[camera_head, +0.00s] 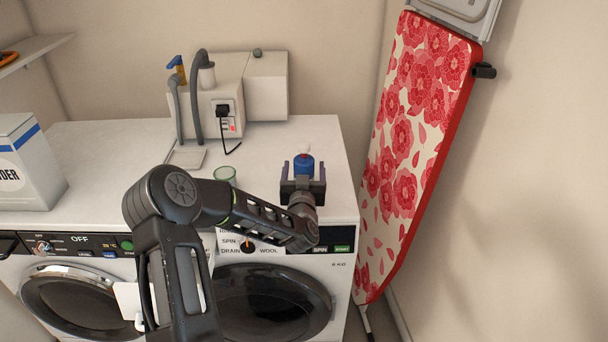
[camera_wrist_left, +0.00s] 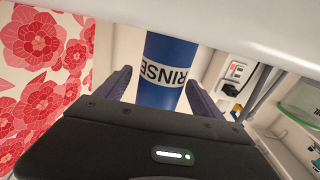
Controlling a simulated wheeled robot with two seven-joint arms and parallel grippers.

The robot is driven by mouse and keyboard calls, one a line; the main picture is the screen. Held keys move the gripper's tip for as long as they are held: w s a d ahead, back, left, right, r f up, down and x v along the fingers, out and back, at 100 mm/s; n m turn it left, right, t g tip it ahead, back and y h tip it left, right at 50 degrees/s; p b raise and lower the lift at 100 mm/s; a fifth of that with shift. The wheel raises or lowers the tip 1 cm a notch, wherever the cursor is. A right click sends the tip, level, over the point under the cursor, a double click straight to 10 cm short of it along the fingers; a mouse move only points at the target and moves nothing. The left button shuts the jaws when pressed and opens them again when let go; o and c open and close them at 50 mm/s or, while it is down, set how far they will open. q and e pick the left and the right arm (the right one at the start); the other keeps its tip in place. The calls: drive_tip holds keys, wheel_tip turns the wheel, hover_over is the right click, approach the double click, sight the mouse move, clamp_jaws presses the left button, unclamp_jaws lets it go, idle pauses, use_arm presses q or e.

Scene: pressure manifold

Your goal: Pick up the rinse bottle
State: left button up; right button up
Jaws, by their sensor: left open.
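The rinse bottle (camera_head: 304,164) is blue with a pale top and stands on the white machine top near its right end. In the left wrist view the blue bottle (camera_wrist_left: 164,98) shows its white RINSE label between the fingers. My left gripper (camera_head: 303,176) is open, with one finger on each side of the bottle. In the wrist view a gap shows between the bottle and each finger of the gripper (camera_wrist_left: 160,92). The bottle's lower part is hidden behind the gripper in the head view. My right gripper is not in view.
A green-rimmed cup (camera_head: 225,174) stands left of the bottle, partly behind my arm. A white box with hoses and a plug (camera_head: 222,110) stands at the back. A powder box (camera_head: 26,165) is at the left. A floral ironing board (camera_head: 405,150) leans at the right.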

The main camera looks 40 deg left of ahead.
sight(304, 143)
use_arm(q)
drive_tip(key=c, duration=1.6)
drive_tip(key=shift+r, duration=0.2)
drive_tip(key=shift+r+b, duration=0.3)
drive_tip(key=shift+r, duration=4.55)
